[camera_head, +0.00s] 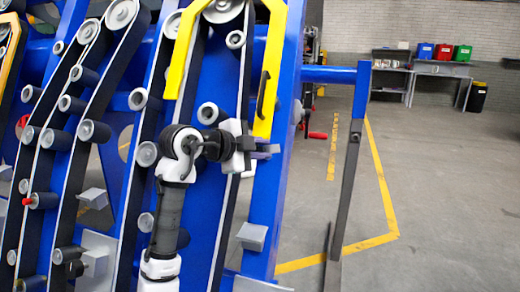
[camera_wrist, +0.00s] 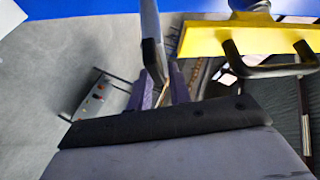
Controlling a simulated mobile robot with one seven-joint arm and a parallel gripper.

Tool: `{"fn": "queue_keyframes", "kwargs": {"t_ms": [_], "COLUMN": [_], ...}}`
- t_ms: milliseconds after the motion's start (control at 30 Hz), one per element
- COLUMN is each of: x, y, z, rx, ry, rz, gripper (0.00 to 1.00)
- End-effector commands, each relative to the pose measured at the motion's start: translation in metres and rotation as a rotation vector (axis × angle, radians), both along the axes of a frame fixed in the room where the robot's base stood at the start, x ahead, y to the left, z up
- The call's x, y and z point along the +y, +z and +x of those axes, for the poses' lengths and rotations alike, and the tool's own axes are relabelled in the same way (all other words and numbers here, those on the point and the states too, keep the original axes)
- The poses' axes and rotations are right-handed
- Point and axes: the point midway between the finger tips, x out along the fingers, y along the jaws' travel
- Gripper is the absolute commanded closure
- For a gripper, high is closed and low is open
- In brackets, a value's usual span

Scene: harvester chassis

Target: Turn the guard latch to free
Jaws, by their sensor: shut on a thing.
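The yellow guard (camera_head: 276,50) with a black handle (camera_head: 263,95) is fixed on the blue frame. My gripper (camera_head: 268,150) is just below the guard's lower right end. In the wrist view, my gripper's two purple-grey fingers (camera_wrist: 161,88) are closed around the end of a narrow grey bar (camera_wrist: 149,22) with a dark lower part, which I take to be the guard latch. The yellow guard (camera_wrist: 205,39) and its black handle (camera_wrist: 268,70) are to the right of the fingers. In the head view my gripper hides most of the latch, so its angle is unclear.
Belts with rollers (camera_head: 84,131) fill the left side. A blue crossbar (camera_head: 330,75) and a dark slanted post (camera_head: 345,200) stand to the right. The grey floor (camera_head: 450,190) beyond is open. A workbench (camera_head: 440,69) with bins is at the back.

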Motion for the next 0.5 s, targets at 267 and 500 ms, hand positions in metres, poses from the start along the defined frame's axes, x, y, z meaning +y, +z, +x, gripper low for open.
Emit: {"fn": "queue_keyframes", "kwargs": {"t_ms": [267,500], "x": [0.0002,0.0006], "y": [-0.0027,-0.0046], "z": [-0.0013,-0.0017], "rx": [-0.044,-0.063], "ry": [-0.086,-0.123], "rz": [0.144,0.206], "gripper": [1.0,1.0]}}
